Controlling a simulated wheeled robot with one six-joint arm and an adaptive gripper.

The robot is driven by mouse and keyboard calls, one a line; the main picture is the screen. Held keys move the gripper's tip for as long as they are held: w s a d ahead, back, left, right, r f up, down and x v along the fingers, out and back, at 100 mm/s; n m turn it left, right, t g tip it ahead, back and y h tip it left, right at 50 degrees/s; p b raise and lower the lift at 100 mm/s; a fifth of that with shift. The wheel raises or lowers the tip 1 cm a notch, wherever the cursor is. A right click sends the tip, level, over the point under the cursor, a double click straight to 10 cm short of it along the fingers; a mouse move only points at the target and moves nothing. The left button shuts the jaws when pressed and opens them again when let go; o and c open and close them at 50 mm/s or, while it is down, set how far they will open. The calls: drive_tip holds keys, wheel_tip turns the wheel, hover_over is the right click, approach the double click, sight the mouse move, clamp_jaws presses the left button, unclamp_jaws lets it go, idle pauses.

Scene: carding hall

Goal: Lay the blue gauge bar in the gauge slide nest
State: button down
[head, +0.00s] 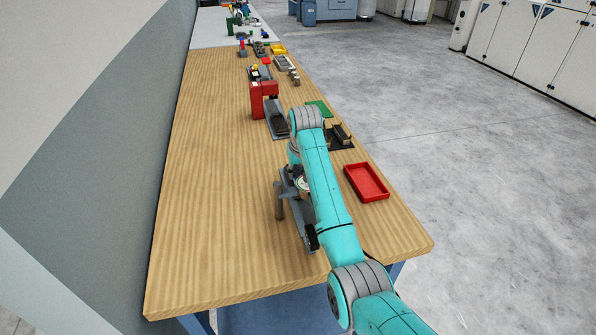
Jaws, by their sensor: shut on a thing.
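My teal arm reaches over the wooden bench and covers its own end, so I cannot make out my gripper or its fingers. The blue gauge bar cannot be made out in the head view. A grey metal fixture (297,208) lies on the bench, partly behind my forearm, with a brownish post at its left side and a dark part at its near end. It may be the gauge slide, but its nest is hidden or too small to tell.
A red tray (366,182) lies right of my arm. Beyond are a dark block fixture (340,137), a green plate (320,108), and a red upright machine (260,99) on a grey base. The bench's left and near areas are clear. A wall runs along the left.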

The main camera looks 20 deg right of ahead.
drive_tip(key=c, duration=0.8)
unclamp_jaws()
drive_tip(key=shift+f, duration=0.1)
drive_tip(key=shift+c, duration=0.2)
drive_tip(key=v, duration=1.2)
